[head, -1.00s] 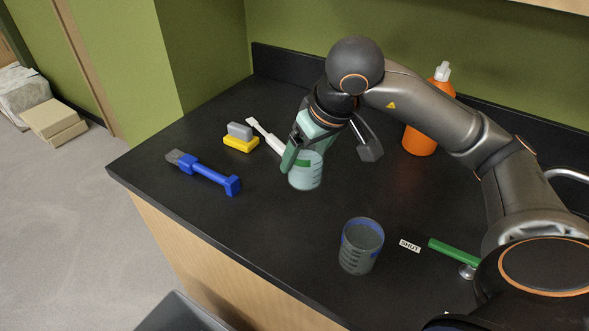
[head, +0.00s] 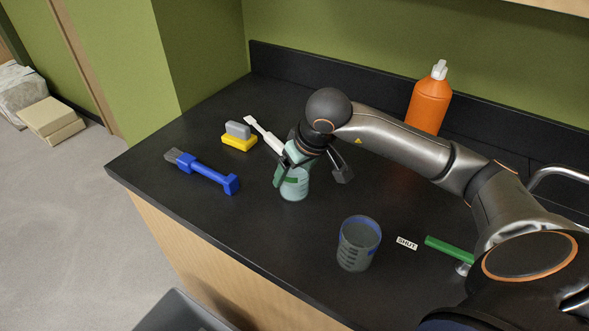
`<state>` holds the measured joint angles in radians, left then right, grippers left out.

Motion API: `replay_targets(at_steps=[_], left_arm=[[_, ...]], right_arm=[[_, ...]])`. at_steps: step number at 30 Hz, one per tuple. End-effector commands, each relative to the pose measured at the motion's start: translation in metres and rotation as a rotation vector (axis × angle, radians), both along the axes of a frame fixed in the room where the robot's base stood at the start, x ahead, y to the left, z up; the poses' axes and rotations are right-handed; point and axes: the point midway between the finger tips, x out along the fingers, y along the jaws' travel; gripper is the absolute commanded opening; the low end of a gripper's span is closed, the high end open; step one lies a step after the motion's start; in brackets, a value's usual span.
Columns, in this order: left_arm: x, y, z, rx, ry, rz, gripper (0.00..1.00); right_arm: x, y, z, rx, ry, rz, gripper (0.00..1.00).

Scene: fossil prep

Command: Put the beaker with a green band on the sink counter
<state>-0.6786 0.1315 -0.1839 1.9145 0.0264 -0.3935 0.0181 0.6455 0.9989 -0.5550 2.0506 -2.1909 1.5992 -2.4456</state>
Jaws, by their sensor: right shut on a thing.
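The beaker with a green band (head: 296,189) is a clear, pale-teal vessel on the left-middle part of the black sink counter (head: 265,235). My right gripper (head: 290,176) reaches down over it from the upper right and is shut on it, covering much of its upper part. The beaker is about upright. I cannot tell whether its base touches the counter. My left gripper is out of view.
A blue-banded beaker (head: 358,245) stands near the front edge. A blue brush (head: 205,172), a yellow-and-grey brush (head: 239,137) and a white-handled tool (head: 264,134) lie left. An orange bottle (head: 429,104) stands behind my arm. A green handle (head: 449,249) and SHUT label (head: 407,243) are right.

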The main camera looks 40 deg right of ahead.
Motion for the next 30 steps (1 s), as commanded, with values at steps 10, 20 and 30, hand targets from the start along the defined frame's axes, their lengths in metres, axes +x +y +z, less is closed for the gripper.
replay_targets(at_steps=[10,20,30], left_arm=[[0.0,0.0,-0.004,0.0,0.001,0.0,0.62],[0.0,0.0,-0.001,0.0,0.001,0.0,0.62],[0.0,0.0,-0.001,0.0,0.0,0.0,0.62]], right_arm=[[0.0,0.0,-0.003,0.0,0.0,0.0,0.98],[0.0,0.0,0.0,0.0,0.001,0.0,1.0],[-0.023,-0.001,0.055,-0.002,-0.007,0.0,1.0]])
